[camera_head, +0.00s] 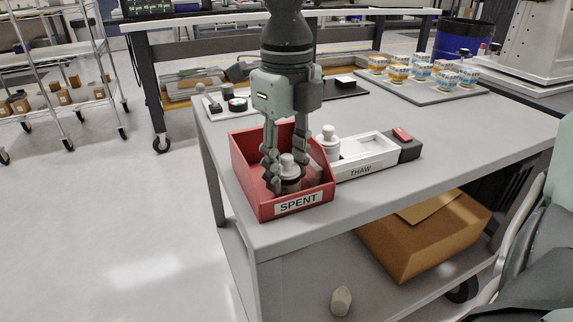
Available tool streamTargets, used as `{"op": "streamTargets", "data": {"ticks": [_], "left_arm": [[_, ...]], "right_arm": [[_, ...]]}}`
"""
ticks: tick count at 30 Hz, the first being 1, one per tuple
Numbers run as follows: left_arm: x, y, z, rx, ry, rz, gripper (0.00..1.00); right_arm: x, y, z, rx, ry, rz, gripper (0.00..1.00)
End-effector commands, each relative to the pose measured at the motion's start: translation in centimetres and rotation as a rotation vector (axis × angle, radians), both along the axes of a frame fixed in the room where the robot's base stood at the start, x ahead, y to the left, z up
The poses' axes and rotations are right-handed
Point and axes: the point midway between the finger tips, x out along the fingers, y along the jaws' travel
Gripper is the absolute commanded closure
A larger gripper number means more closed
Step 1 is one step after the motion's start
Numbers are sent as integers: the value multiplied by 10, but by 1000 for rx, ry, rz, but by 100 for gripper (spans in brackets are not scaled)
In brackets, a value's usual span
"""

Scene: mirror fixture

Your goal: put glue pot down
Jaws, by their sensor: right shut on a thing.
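My right gripper (287,176) reaches down from above into the red bin labelled SPENT (246,184). It is shut on a glue pot (289,163), a small dark pot with a white cap, inside the bin near its front wall. The front wall and the fingers partly hide the pot, so I cannot tell if it touches the bin floor. A second white-capped pot (328,142) stands at the left end of the white tray labelled THAW (368,163). My left gripper is not in view.
The bin stands near the front left corner of the grey table (440,150). A dark box with a red top (403,140) adjoins the THAW tray. Behind are a small tray with tools (226,104) and a mat (408,90) with several orange-and-blue jars. The table's right side is mostly clear.

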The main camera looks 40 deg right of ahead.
Motion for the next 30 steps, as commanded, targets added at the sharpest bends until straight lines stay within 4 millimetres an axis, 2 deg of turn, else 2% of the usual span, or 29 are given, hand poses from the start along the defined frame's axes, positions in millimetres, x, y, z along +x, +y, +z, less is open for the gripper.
{"op": "streamTargets", "data": {"ticks": [7,12,13,15,26,28,30], "left_arm": [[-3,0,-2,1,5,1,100],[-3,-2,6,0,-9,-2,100],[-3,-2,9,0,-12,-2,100],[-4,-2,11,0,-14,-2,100],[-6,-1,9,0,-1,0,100],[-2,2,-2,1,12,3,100],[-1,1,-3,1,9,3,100]], "right_arm": [[0,0,-1,-1,-2,0,100],[0,0,-3,-1,-2,1,100],[0,0,-2,-1,-1,1,61],[0,0,-2,-1,-1,1,54],[0,0,1,0,0,1,54],[0,0,5,-1,-2,0,54],[1,0,17,-2,-4,1,54]]}}
